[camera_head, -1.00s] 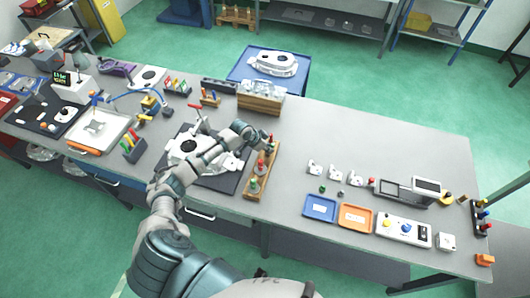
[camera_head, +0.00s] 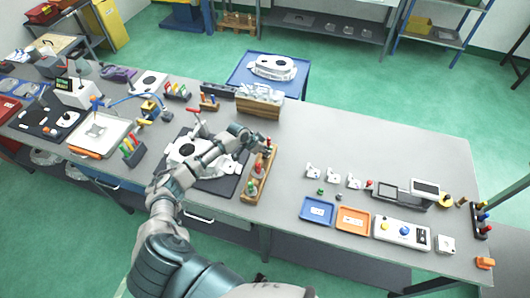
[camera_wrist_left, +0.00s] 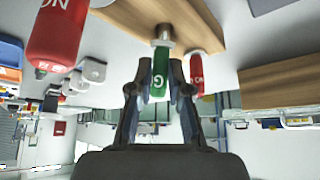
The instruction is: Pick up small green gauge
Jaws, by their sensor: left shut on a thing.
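The small green gauge (camera_wrist_left: 160,75) is a green handle marked G with a metal neck, seen in the left wrist view. My left gripper (camera_wrist_left: 160,90) is shut on it, one finger on each side. The gauge's metal neck meets the wooden rack (camera_wrist_left: 120,14); I cannot tell how deep it sits. My right gripper is not in view.
A dark mat with a casting (camera_head: 180,150) lies left of the rack. Small castings (camera_head: 332,178) and blue (camera_head: 317,210) and orange trays (camera_head: 352,220) lie right.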

